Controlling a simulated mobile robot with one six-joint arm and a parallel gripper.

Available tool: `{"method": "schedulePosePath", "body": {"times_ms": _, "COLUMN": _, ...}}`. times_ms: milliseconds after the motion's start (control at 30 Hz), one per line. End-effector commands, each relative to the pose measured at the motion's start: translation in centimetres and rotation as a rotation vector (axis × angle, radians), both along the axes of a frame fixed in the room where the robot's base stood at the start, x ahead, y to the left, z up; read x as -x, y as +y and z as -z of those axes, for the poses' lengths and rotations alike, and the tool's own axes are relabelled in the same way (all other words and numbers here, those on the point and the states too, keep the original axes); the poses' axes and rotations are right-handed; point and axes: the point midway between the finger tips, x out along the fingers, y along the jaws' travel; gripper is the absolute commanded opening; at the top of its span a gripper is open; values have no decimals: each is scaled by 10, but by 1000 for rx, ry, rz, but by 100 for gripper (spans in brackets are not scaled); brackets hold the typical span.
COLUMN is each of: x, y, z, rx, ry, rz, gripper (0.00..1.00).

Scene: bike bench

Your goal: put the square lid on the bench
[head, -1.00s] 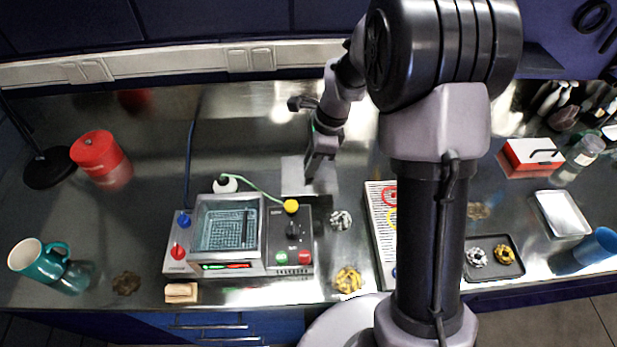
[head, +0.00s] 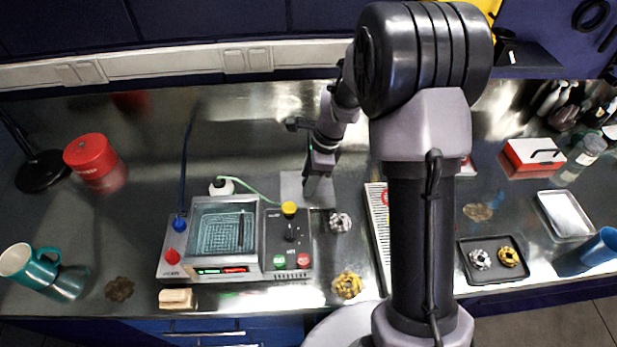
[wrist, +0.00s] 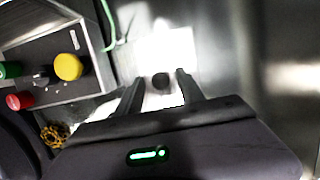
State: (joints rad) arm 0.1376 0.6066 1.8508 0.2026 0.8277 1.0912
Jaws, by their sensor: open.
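The square lid (head: 292,188) is a flat, pale grey plate lying on the bench, right of the ultrasonic-type bath unit. In the wrist view the lid (wrist: 178,48) looks bright white, with a dark round knob (wrist: 161,81) on it. My gripper (head: 317,190) is over the lid and hides part of it in the head view. In the wrist view my gripper (wrist: 160,78) is open, its two fingers on either side of the knob with gaps showing. I cannot tell how far above the plate the fingertips are.
The bath unit (head: 180,262) with its open basket stands left of the lid, a green cable beside it. A silver sprocket-like part (head: 340,222) and a gold one (head: 347,285) lie nearby. A ribbed tray (head: 377,225) is to the right. Bare bench (head: 240,140) lies behind.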

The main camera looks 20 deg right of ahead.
Motion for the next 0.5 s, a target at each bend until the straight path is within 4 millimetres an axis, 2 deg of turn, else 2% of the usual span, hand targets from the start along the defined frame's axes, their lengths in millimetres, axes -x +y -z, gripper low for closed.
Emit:
{"method": "schedulePosePath", "body": {"times_ms": 133, "x": 0, "y": -4, "z": -19, "rx": 2, "ry": -3, "rz": 0, "gripper": 45}}
{"method": "schedulePosePath", "body": {"times_ms": 333, "x": 3, "y": -19, "z": -77, "rx": 1, "ry": -4, "rz": 1, "gripper": 45}}
{"method": "schedulePosePath", "body": {"times_ms": 500, "x": 5, "y": -28, "z": -110, "rx": 0, "ry": -2, "rz": 1, "gripper": 45}}
